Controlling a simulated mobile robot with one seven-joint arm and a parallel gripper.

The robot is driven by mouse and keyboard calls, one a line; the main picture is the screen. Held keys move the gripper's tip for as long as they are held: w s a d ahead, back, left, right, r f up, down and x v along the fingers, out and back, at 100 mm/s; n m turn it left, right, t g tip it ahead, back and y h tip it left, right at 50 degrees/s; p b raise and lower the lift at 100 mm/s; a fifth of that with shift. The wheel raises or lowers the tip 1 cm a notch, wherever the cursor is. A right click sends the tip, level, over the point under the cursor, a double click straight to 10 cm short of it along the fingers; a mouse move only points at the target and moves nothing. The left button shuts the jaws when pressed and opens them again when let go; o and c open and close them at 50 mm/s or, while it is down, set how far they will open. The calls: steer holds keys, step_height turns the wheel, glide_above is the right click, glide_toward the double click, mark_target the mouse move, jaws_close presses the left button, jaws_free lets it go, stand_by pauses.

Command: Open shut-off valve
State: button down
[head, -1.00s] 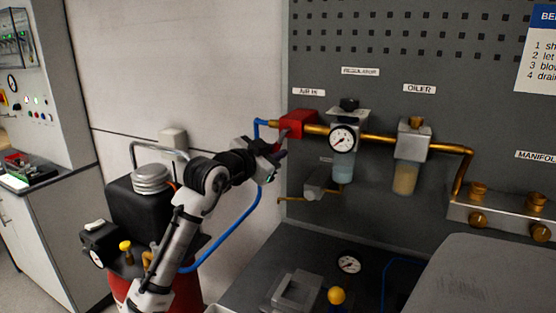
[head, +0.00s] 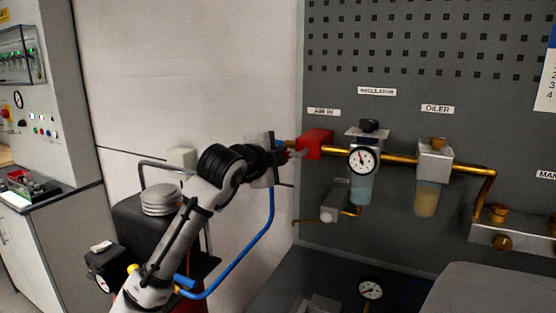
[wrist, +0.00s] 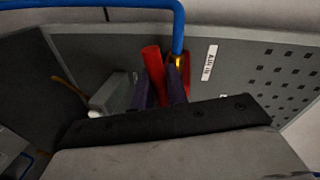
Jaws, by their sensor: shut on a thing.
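The red shut-off valve (head: 317,143) sits at the left end of the brass pipe, under the AIR IN label, on the grey panel. My gripper (head: 292,153) is at the valve's left side in the head view. In the wrist view, a red handle (wrist: 152,60) sticks up at the dark fingers of my gripper (wrist: 160,86), which are shut on it. More red of the valve shows just right of the fingers, near a yellowish fitting. My gripper's body hides the lower part of the handle, and its exact angle to the pipe is unclear.
The blue hose (head: 268,230) loops below my wrist; blue tubing (wrist: 178,30) also passes close above the fingers. The regulator gauge (head: 362,161) and oiler (head: 430,180) stand right of the valve. A grey box (head: 334,207) hangs below.

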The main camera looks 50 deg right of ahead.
steer(key=shift+r+m+t, duration=0.3)
steer(key=shift+r+m, duration=0.35)
steer(key=shift+m, duration=0.35)
steer(key=c, duration=1.5)
jaws_free()
steer(key=shift+o, duration=0.2)
steer(key=b+v, duration=0.3)
steer(key=v, duration=1)
steer(key=shift+a+r+b, duration=0.25)
steer(key=shift+a+b, duration=0.1)
steer(key=shift+b, duration=0.05)
steer(key=shift+s, duration=0.1)
